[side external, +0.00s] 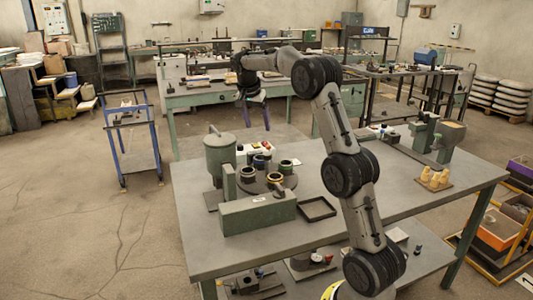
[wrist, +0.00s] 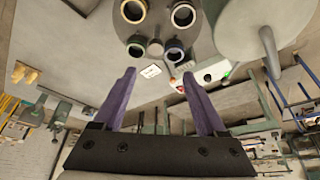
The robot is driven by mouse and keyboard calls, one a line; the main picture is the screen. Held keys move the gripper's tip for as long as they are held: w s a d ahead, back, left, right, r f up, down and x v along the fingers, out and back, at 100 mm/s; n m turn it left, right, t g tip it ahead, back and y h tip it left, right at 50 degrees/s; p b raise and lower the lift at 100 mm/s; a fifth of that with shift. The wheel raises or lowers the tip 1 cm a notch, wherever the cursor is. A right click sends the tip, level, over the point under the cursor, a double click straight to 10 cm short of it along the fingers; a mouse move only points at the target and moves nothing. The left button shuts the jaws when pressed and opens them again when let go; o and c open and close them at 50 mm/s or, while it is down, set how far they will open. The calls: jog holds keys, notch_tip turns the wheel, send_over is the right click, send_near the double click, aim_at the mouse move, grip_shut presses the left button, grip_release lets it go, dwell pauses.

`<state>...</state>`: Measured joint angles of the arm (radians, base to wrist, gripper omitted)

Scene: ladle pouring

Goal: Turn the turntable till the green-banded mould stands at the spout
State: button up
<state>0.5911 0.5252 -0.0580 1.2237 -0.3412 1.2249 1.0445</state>
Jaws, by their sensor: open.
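The round turntable (side external: 266,184) stands on the table beside the green pot (side external: 219,152). It also shows at the top of the wrist view (wrist: 156,27), with the pot (wrist: 245,18) to its right. Several dark cup-shaped moulds stand around its hub. A mould (wrist: 133,10) with a tan band is across the disc. I cannot make out the spout clearly. My gripper (wrist: 159,75) is open and empty, with purple fingers, behind and above the turntable, touching nothing.
A green block (side external: 257,212) stands in front of the turntable, with a black tray (side external: 317,209) to its right. A white box with a red button (side external: 265,147) sits behind it. Yellow pieces (side external: 435,178) stand on a board at the right. The table between is largely bare.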

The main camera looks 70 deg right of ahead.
aim_at(267, 154)
jog(key=x, duration=1.4)
jog(key=shift+s+d+f, duration=0.25)
jog(key=shift+s+d, duration=0.05)
jog(key=shift+s, duration=0.1)
grip_shut()
dwell(0.8)
